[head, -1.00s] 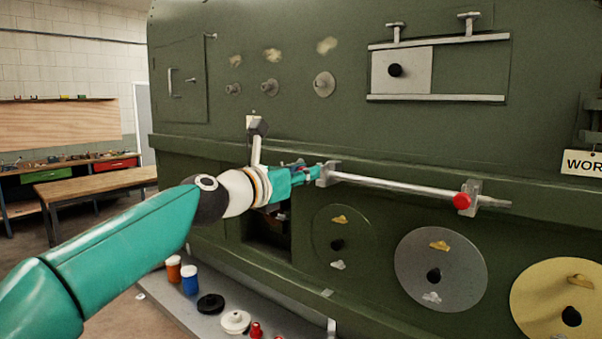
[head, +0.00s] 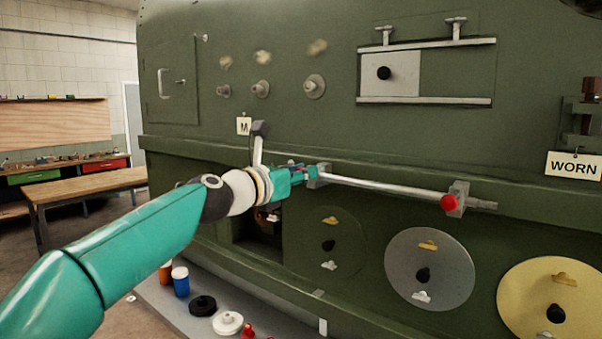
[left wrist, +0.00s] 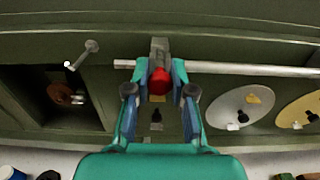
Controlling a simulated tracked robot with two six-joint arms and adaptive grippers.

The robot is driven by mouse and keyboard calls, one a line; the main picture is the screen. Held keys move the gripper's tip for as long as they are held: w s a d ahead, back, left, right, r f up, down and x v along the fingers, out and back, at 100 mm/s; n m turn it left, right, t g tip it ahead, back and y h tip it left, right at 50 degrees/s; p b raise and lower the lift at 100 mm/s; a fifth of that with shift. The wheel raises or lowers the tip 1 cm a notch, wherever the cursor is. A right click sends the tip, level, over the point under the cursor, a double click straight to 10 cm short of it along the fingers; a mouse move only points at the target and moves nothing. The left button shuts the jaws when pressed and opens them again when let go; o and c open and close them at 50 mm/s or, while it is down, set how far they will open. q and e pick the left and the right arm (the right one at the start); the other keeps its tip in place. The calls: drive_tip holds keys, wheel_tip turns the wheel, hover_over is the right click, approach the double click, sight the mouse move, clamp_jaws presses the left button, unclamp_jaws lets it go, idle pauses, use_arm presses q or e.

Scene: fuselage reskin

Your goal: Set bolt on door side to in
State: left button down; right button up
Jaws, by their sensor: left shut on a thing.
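A pale metal rod (head: 385,186) runs along the green fuselage side through two grey brackets. The right bracket (head: 459,198) carries a red knob (head: 449,202). My left gripper (head: 305,177) is at the left bracket (head: 319,174), at the rod's left end. In the left wrist view, another red knob (left wrist: 160,82) sits between the fingers of my left gripper (left wrist: 160,92), just below the bracket (left wrist: 159,50) and the rod (left wrist: 240,68). The gripper is shut on this knob. In the head view the gripper hides it. My right gripper is not in view.
An open bay (head: 258,235) lies below the gripper, with a pale lever (head: 258,145) above it. Grey (head: 430,270) and yellow discs (head: 552,300) sit below the rod. Bottles and caps stand on the lower shelf (head: 190,315). A WORN tag (head: 574,166) hangs at right.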

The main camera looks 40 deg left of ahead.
use_arm(q)
drive_tip(key=c, duration=1.2)
unclamp_jaws()
drive_tip(key=shift+w+r, duration=0.1)
drive_tip(key=shift+r, duration=0.05)
drive_tip(key=shift+o, duration=1)
drive_tip(key=shift+w, duration=0.2)
drive_tip(key=shift+s, duration=0.1)
drive_tip(key=shift+s, duration=0.2)
drive_tip(key=s, duration=1.1)
drive_tip(key=shift+s+f, duration=0.2)
drive_tip(key=shift+s, duration=0.15)
